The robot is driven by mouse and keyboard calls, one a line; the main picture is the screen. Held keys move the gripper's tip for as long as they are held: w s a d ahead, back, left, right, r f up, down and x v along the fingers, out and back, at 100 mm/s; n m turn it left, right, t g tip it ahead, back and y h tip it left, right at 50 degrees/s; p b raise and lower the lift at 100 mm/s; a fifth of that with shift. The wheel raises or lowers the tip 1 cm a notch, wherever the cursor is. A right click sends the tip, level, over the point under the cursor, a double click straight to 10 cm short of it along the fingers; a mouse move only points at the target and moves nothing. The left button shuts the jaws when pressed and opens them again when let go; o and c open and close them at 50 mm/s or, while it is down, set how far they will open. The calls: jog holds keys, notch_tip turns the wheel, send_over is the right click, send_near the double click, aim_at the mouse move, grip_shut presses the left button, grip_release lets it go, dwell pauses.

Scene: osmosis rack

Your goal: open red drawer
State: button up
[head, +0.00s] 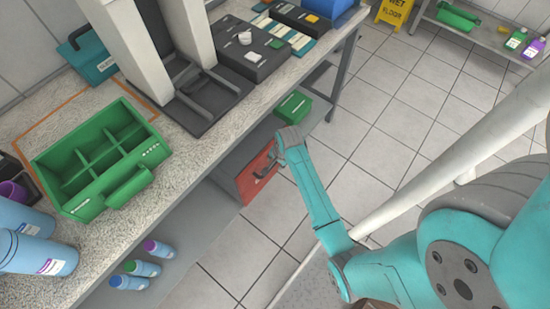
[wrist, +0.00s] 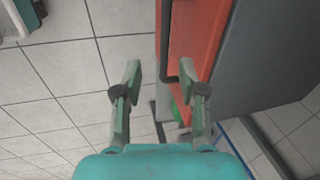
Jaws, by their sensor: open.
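The handle's near end lies between the fingertips in the wrist view, and the right finger overlaps the red front. I cannot tell whether either finger touches the handle. In the head view, my gripper (head: 272,160) is at the drawer front and partly covers it.
A grey cabinet side (wrist: 262,55) adjoins the red front. A green container (head: 293,107) sits beyond the drawer. The counter above holds a green divided tray (head: 126,188). Several bottles (head: 140,268) stand on the lower shelf. The tiled floor (head: 385,120) beside the counter is clear.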

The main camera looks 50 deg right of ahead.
aim_at(274, 165)
jog(key=shift+m+g, duration=0.3)
jog(key=shift+m, duration=0.1)
jog(key=w+f, duration=0.1)
jog(key=f, duration=0.2)
jog(key=w+d+f, duration=0.1)
jog(key=f, duration=0.2)
jog(key=w+d+f, duration=0.1)
jog(key=f, duration=0.2)
jog(key=shift+w+d+f, duration=0.15)
jog(key=shift+w+f, duration=0.05)
jog(key=shift+f, duration=0.2)
jog(key=shift+c, duration=0.2)
grip_shut()
